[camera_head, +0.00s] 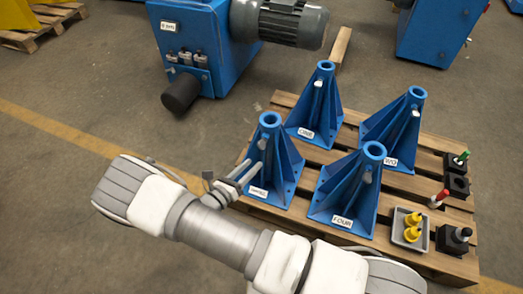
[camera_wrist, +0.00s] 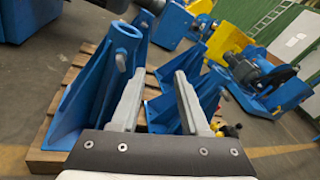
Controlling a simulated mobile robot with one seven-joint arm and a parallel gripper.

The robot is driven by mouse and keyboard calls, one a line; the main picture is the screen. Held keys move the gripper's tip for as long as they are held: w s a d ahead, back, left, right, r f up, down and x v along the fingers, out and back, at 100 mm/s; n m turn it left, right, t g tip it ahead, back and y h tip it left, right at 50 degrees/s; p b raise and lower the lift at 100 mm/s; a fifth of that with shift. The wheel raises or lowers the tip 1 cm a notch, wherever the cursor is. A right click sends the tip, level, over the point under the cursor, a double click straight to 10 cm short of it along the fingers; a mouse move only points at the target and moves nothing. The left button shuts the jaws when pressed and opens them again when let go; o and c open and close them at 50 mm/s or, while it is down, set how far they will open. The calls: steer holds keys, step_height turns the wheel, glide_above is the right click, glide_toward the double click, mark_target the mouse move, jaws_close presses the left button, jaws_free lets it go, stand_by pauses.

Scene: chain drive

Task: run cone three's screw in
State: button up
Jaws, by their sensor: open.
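Cone three (camera_head: 268,150) is a blue ribbed cone at the left front of the pallet, with a small label low on it that is hard to read. Its grey screw (camera_head: 262,142) sticks out near the top. In the wrist view the large near cone (camera_wrist: 98,85) at left appears to be cone three, with its screw (camera_wrist: 121,61) below the collar. My gripper (camera_head: 247,174) is beside the cone's left front side, low of the screw. In the wrist view my gripper (camera_wrist: 158,80) is open and empty, its fingers to the right of that screw. Contact with the cone cannot be told.
Cones ONE (camera_head: 314,108), TWO (camera_head: 396,128) and FOUR (camera_head: 351,188) stand close by on the wooden pallet (camera_head: 443,262). A grey tray (camera_head: 399,240) with yellow parts and black blocks (camera_head: 455,238) sit at the right. A blue machine (camera_head: 187,40) stands behind. Floor at left is clear.

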mark_target(260, 148)
step_height(260, 148, down, 8)
steer(key=s+a+n+t+y+b, duration=0.1)
steer(key=a+n+t+y+b, duration=0.1)
steer(key=a+n+t+y, duration=0.3)
steer(key=shift+n+g+h, duration=0.4)
steer(key=shift+g+h, duration=0.2)
steer(key=shift+g, duration=0.3)
steer(key=b+x, duration=0.1)
steer(key=x, duration=0.5)
steer(key=d+b+x, duration=0.1)
steer(key=x, duration=0.4)
steer(key=d+b+x, duration=0.1)
steer(key=b+x, duration=0.1)
steer(key=x, duration=0.4)
steer(key=shift+d+f, duration=0.15)
steer(key=shift+d, duration=0.05)
steer(key=shift+c, duration=0.2)
steer(key=shift+s, duration=0.1)
jaws_close()
